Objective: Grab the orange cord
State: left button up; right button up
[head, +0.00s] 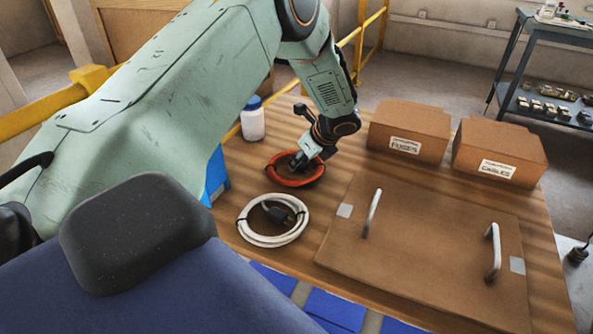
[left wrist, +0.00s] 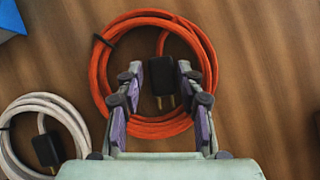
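The orange cord (head: 300,184) lies coiled in a ring on the wooden table. In the left wrist view the coil (left wrist: 98,78) shows a black tie at its upper left and a black plug (left wrist: 161,78) with two prongs inside the ring. My left gripper (head: 303,160) is low over the orange coil. In the left wrist view its fingers (left wrist: 161,85) are apart, one on each side of the plug, and hold nothing. I cannot tell how high the fingertips are above the table. My right gripper is not in view.
A coiled white cord (head: 299,228) lies in front of the orange one. A white bottle (head: 253,124) and a blue object (head: 216,176) are at the left. Boxes marked FUSES (head: 408,130) and CABLES (head: 500,152) stand behind a panel with two handles (head: 430,235).

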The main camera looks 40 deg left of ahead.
pick_arm(q)
jog(key=shift+a+f, duration=0.2)
jog(key=shift+f, duration=0.05)
jog(key=shift+d+r, duration=0.15)
jog(key=shift+c, duration=0.7)
grip_shut()
